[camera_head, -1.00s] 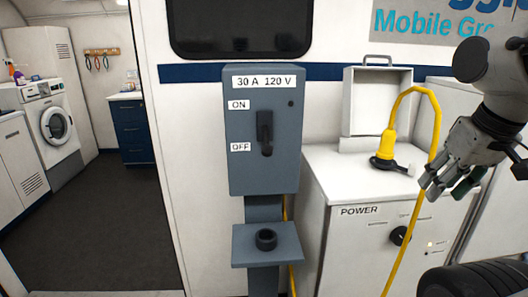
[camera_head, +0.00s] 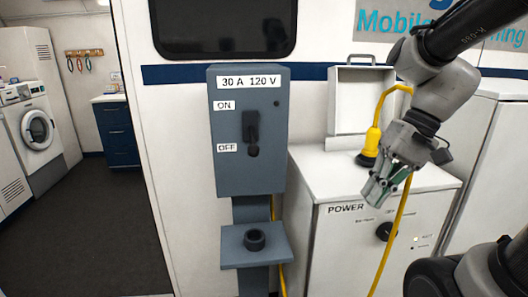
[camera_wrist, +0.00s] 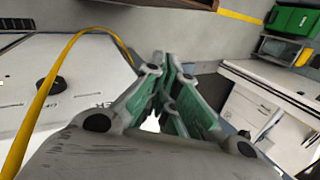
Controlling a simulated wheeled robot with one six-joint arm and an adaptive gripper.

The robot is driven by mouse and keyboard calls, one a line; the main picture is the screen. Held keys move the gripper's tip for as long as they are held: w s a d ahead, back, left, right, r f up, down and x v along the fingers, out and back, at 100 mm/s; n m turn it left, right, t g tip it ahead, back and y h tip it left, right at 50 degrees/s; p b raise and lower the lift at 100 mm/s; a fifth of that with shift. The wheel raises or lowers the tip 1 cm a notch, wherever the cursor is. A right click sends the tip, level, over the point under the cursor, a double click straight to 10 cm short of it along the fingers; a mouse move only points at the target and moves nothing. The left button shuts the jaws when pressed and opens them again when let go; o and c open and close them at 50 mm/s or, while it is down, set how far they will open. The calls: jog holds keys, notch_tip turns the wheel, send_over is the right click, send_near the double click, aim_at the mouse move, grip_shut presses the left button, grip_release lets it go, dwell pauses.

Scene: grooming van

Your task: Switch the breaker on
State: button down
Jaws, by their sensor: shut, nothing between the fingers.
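The grey breaker box (camera_head: 232,175) stands on a post in front of the white van wall, labelled "30 A 120 V". Its black lever (camera_head: 251,134) sits on the front, with the ON label (camera_head: 224,105) above and the OFF label (camera_head: 227,148) below, both to its left. The lever's knob end points down, level with OFF. My gripper (camera_head: 373,197) is to the right of the box, in front of the white power cabinet, clear of the lever. Its green-padded fingers are shut and empty; they also show in the wrist view (camera_wrist: 172,68).
A yellow cable (camera_head: 394,225) with a yellow plug (camera_head: 371,146) runs over the power cabinet (camera_head: 330,245) close behind my gripper. A grey shelf with a black socket (camera_head: 254,240) juts out below the box. The space directly before the box looks clear.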

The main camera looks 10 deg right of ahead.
jog(key=w+a+g+y, duration=0.2)
jog(key=w+a+y, duration=0.1)
jog(key=a, duration=0.2)
jog(key=m+t+y, duration=0.2)
jog(key=m+y, duration=0.2)
jog(key=y, duration=0.5)
send_near(265, 151)
jog(key=s+r, duration=0.1)
jog(key=s, duration=0.3)
jog(key=shift+w+a+r, duration=0.1)
jog(key=shift+w+a, duration=0.1)
jog(key=shift+w, duration=0.05)
jog(key=a, duration=1)
